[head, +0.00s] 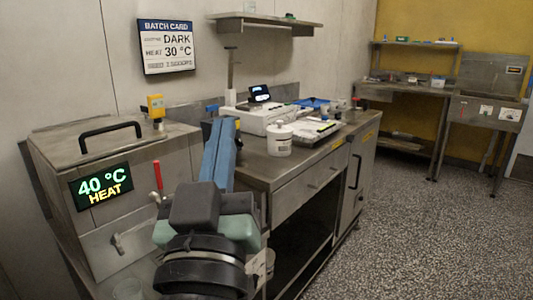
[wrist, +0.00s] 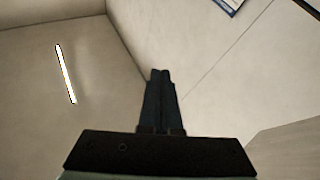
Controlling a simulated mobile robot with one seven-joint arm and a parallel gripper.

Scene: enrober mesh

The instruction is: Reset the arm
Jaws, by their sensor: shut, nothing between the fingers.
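My gripper (wrist: 160,75) shows in the wrist view, its two dark fingers together with nothing between them. It points at bare pale wall and ceiling surfaces, with no object near its tips. In the head view my arm rises from the bottom middle, in front of the counter and beside the heated tank.
A steel tank (head: 115,240) with a lid handle (head: 110,130), red lever (head: 157,177) and "40 °C HEAT" display (head: 101,187) stands left. A batch card (head: 166,46) reads DARK, 30 °C. The counter holds a white jar (head: 279,140) and scale (head: 262,117). Right floor is clear.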

